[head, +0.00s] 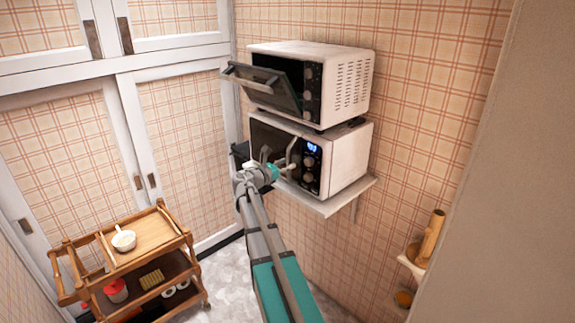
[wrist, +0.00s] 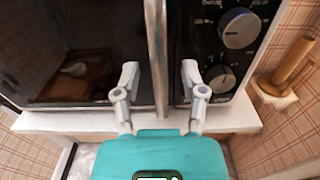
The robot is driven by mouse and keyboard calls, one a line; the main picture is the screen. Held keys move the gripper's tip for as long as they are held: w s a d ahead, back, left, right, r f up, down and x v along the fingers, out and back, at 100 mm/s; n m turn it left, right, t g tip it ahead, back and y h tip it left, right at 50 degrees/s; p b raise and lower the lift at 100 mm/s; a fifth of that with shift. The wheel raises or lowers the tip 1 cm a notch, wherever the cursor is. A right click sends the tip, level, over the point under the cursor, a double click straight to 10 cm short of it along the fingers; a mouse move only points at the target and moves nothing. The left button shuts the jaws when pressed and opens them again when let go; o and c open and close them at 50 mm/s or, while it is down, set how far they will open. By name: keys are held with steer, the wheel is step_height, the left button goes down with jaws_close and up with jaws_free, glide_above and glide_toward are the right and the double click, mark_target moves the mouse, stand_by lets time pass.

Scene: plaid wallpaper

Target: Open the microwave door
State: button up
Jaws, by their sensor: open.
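The lower white microwave (head: 345,158) sits on a wall shelf, with a dark door window and a black panel with a lit blue display. In the wrist view its door (wrist: 75,60) looks closed, with the control panel (wrist: 225,50) to the right. The upright metal door handle (wrist: 158,50) runs between my fingers. My gripper (wrist: 160,78) is open, one finger on each side of the handle, with visible gaps. In the head view my gripper (head: 279,158) is in front of the microwave, and the handle is hard to make out there.
A second white oven (head: 348,85) stands on top, its door (head: 272,92) tilted down and open above my gripper. The shelf (head: 325,205) sticks out below. A wooden cart (head: 150,245) stands at the lower left. A small right-hand wall shelf (head: 411,268) holds a wooden cylinder.

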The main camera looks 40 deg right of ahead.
steer(key=shift+d, duration=0.75)
jaws_close()
